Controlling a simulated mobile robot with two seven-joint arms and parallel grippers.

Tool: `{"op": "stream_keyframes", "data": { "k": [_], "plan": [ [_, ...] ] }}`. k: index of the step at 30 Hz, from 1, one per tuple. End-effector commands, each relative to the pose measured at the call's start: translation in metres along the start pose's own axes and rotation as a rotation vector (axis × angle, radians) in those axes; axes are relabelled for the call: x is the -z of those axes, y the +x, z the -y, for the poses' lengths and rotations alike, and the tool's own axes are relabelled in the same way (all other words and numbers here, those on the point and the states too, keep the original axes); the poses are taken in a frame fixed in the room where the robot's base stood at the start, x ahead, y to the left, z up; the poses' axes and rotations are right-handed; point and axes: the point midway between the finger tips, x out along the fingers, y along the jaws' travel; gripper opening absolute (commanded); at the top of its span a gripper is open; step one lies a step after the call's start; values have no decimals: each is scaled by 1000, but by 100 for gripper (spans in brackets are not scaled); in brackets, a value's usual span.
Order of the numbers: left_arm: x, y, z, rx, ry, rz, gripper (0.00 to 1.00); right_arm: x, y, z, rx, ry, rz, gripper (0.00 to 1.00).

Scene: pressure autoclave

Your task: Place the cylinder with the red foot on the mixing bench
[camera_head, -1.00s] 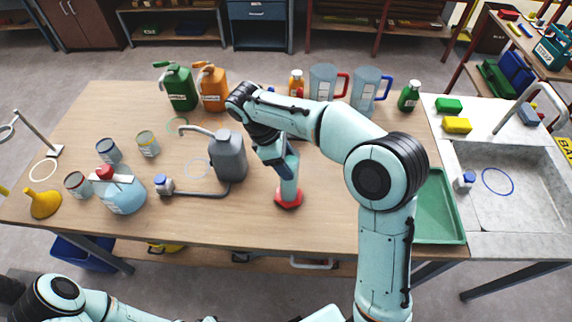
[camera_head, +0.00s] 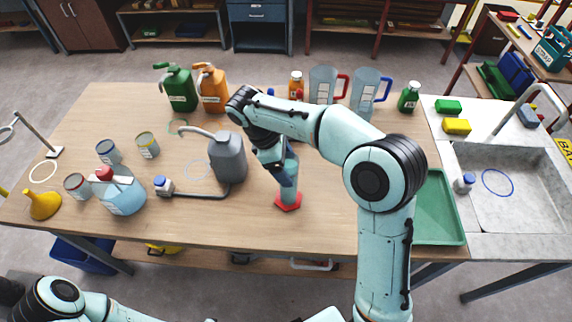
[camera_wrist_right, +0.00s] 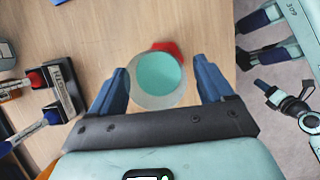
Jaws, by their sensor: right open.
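The cylinder with the red foot (camera_head: 291,191) stands upright on the wooden bench (camera_head: 330,215), near its front edge. Its top end (camera_wrist_right: 158,76) shows in the right wrist view, with part of the red foot (camera_wrist_right: 168,48) behind it. My right gripper (camera_wrist_right: 164,85) is open, with one blue finger on each side of the cylinder. In the head view its fingers overlap the cylinder's upper part. Part of my left arm (camera_head: 62,293) shows at the lower left; its jaw gap is not clear in either view.
A grey jerrycan (camera_head: 229,158) stands left of the cylinder. A green tray (camera_head: 437,205) lies to the right, beside a sink (camera_head: 510,185). Bottles and two measuring jugs (camera_head: 323,84) line the back. Bare wood surrounds the red foot.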

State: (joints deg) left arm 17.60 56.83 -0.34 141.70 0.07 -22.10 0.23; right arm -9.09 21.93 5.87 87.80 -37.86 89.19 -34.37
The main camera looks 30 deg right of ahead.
Motion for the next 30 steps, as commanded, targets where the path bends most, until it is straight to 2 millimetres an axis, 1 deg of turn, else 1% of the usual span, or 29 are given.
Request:
{"op": "stream_keyframes", "data": {
  "k": [1,5,9,12,15,18,21,30],
  "plan": [
    [3,-4,-2,-1,1,-3,43,1,-9,-1,-4,-1,-4,81],
    [9,-12,-8,-4,4,-12,43,0,-36,-1,-6,-1,-6,81],
    [19,-24,-15,-9,9,-25,43,1,-68,-2,-7,-1,-6,81],
    [27,-31,-20,-12,12,-34,43,1,-89,-2,-8,-1,-6,81],
    [30,-34,-23,-13,14,-38,43,1,-103,-2,-6,0,-5,81],
    [31,-35,-24,-14,14,-40,43,1,-113,-1,-4,-1,-4,81],
    [32,-36,-24,-14,15,-41,43,1,-117,0,-2,-1,-1,81],
    [31,-35,-24,-14,14,-40,43,0,-118,0,-1,-1,-1,81]
  ]
}}
